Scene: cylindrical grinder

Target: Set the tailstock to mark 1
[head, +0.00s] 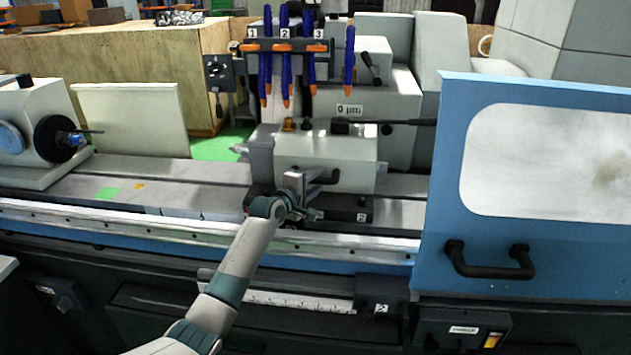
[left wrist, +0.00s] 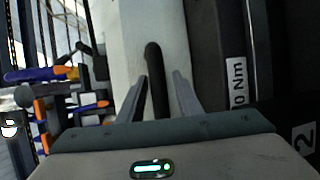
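The tailstock (head: 350,150) is a light grey block on the machine bed, right of centre in the head view. A black bar handle (left wrist: 155,70) sticks out from its front. My left gripper (head: 312,186) is at this handle. In the left wrist view its two fingers (left wrist: 160,85) stand on either side of the handle, with a narrow gap showing on the right side. Contact on the left side is unclear. A plate marked 2 (head: 361,217) is on the dark base below the tailstock. My right gripper is not in view.
A blue guard door (head: 450,180) with a black handle stands to the right. A pale scale strip (head: 300,302) runs along the front beside a block marked 2 (head: 381,309). Blue hoses (head: 285,60) hang behind the tailstock. The bed (head: 160,185) to its left is largely clear.

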